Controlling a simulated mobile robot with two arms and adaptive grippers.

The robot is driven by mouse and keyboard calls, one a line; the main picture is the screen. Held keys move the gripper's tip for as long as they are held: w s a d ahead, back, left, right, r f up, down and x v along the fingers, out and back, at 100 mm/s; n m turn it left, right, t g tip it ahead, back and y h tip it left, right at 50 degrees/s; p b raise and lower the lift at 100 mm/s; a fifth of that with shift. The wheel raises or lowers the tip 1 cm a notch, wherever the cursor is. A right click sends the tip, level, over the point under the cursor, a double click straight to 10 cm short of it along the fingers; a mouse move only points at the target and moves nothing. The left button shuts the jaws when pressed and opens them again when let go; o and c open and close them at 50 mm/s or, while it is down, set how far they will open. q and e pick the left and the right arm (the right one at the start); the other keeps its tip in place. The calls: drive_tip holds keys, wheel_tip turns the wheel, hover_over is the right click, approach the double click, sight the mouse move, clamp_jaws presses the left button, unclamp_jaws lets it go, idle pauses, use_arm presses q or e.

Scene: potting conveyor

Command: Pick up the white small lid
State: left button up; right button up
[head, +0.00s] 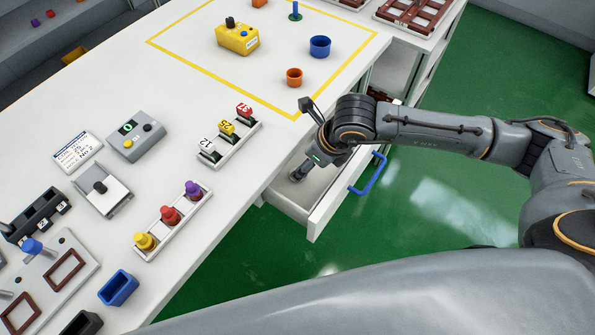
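I cannot make out a white small lid in the head view. My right arm comes in from the right, and its gripper (298,174) reaches down into an open white drawer (318,215) with a blue handle (368,174). Part of the drawer's inside is hidden behind the arm. My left gripper is not in view.
The white table (215,85) above the drawer carries a yellow box (238,40), a blue cup (320,47), an orange cup (294,77), a rack of numbered blocks (228,143) and a tray of coloured knobs (172,222). Green floor lies open at right.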

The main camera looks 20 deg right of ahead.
drive_tip(key=x, duration=0.2)
drive_tip(key=p+x, duration=0.1)
drive_tip(key=x, duration=0.2)
drive_tip(key=shift+s+f, duration=0.15)
drive_tip(key=shift+f, duration=0.1)
drive_tip(key=c, duration=0.8)
